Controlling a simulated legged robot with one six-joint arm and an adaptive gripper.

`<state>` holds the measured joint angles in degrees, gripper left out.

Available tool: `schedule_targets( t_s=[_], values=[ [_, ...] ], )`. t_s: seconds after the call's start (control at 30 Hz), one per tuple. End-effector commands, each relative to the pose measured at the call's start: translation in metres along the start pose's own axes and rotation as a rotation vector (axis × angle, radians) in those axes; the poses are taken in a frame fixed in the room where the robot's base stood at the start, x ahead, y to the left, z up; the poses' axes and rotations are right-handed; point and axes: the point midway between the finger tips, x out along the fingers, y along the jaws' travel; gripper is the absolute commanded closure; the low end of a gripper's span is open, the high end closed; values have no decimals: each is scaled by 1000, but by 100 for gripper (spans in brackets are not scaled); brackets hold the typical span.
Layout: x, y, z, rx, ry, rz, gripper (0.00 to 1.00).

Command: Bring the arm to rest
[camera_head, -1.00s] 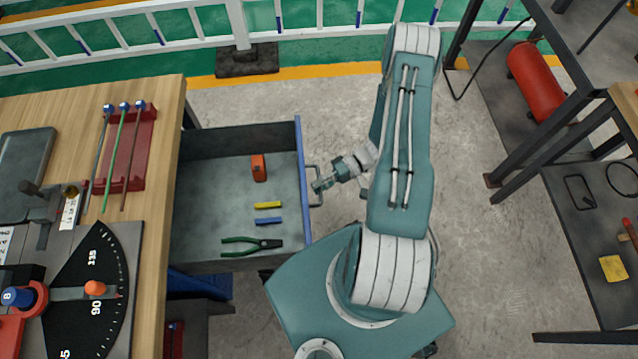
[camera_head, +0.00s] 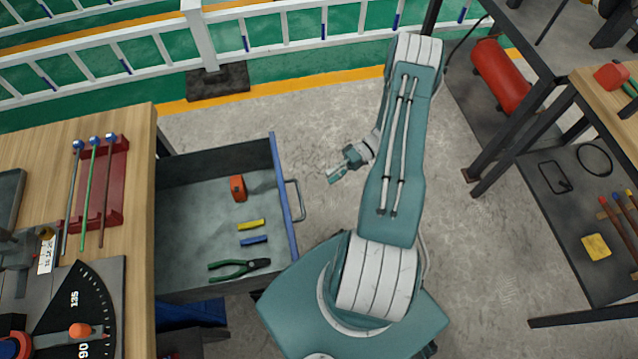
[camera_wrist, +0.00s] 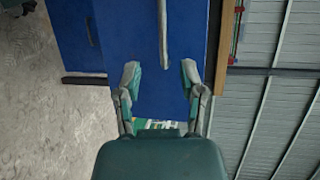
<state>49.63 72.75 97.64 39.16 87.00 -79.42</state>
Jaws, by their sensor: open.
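My gripper (camera_head: 338,173) hangs in the air to the right of the open drawer (camera_head: 283,205), a short gap away from its handle (camera_head: 296,200). In the wrist view my gripper (camera_wrist: 160,80) has its two fingers apart with nothing between them. The blue drawer front (camera_wrist: 185,60) and its grey handle (camera_wrist: 163,35) show beyond the fingers. My arm is folded over my base in the head view.
The drawer holds an orange tool (camera_head: 238,188), a yellow block (camera_head: 251,225), a blue block (camera_head: 254,240) and green pliers (camera_head: 240,267). A wooden workbench (camera_head: 140,135) stands left. A metal rack (camera_head: 545,235) stands right.

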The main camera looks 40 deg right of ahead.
Motion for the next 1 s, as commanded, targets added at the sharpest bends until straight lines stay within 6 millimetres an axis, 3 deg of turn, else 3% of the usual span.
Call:
schedule_targets(
  t_s=[0.13, 0.67, 0.77, 1.0],
  values=[
    [-8, 0, 0, 2, 1, 0, 49],
    [-8, -1, 0, 1, -2, 3, 49],
    [-10, -9, -3, 3, -19, 28, 49],
    [-15, -59, -18, 32, -104, 187, 49]
  ],
)
